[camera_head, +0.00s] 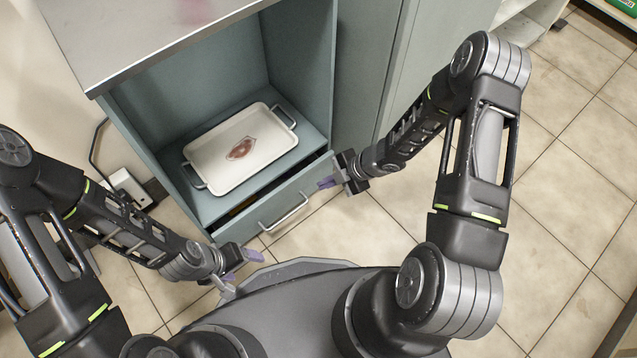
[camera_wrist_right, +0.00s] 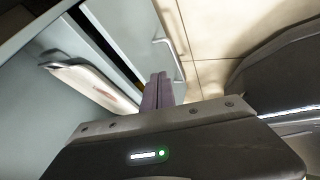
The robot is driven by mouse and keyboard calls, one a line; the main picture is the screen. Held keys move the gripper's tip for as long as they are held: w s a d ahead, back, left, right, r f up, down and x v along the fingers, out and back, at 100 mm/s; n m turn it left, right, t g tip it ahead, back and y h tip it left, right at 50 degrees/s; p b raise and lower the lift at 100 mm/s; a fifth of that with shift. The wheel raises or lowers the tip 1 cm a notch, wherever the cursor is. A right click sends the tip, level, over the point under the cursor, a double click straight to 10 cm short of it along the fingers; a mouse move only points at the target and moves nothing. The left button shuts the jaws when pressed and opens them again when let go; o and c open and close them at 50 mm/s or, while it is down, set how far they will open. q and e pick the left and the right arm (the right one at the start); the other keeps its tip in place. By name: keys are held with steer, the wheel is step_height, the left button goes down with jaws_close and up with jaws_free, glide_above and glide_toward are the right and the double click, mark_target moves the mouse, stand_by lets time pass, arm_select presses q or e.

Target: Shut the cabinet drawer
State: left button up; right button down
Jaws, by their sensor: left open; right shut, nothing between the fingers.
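The cabinet drawer (camera_head: 268,210) is low in the grey-green cabinet, below the open shelf, and stands partly open with a dark gap behind its front. Its bar handle (camera_head: 286,214) faces me; the handle also shows in the right wrist view (camera_wrist_right: 181,62). My right gripper (camera_head: 326,183) is shut and empty at the right end of the drawer front. Its purple fingers (camera_wrist_right: 157,88) are together close to the drawer; whether they touch it I cannot tell. My left gripper (camera_head: 249,262) is open and empty, below and left of the handle.
A white tray (camera_head: 218,180) with a brown-red mark sits on the cabinet's shelf above the drawer. The grey countertop (camera_head: 130,40) overhangs at upper left. A white socket box (camera_head: 128,186) is left of the cabinet. Tiled floor (camera_head: 560,200) lies open at the right.

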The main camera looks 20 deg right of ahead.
steer(key=p+v, duration=0.1)
steer(key=v, duration=0.3)
steer(key=shift+s+d+r, duration=0.1)
steer(key=shift+d+r, duration=0.1)
steer(key=shift+r, duration=0.05)
steer(key=c, duration=2.2)
jaws_free()
